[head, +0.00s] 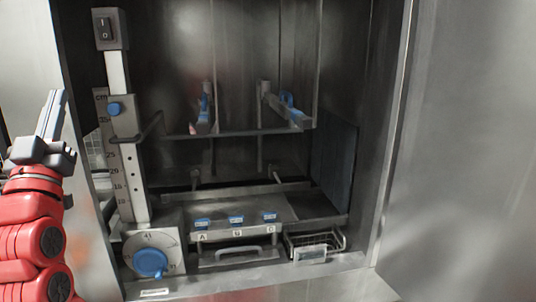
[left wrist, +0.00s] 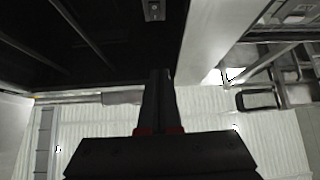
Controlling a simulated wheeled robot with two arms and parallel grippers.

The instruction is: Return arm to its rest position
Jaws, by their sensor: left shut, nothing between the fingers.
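My left gripper (head: 51,116) stands at the left edge of the head view, on my red arm, with its fingers pointing up. The fingers are shut with nothing between them. In the left wrist view the gripper (left wrist: 160,75) also shows with its fingers together, below a dark overhead surface. It is apart from the washer's column and switch in the head view. My right gripper is not in view.
The open washer bay has a column with a switch (head: 104,29), a blue-knobbed dial (head: 150,263), blue-handled levers (head: 203,110), a labelled panel (head: 238,236) and a wire basket (head: 315,243). A smooth grey panel (head: 470,150) fills the right side.

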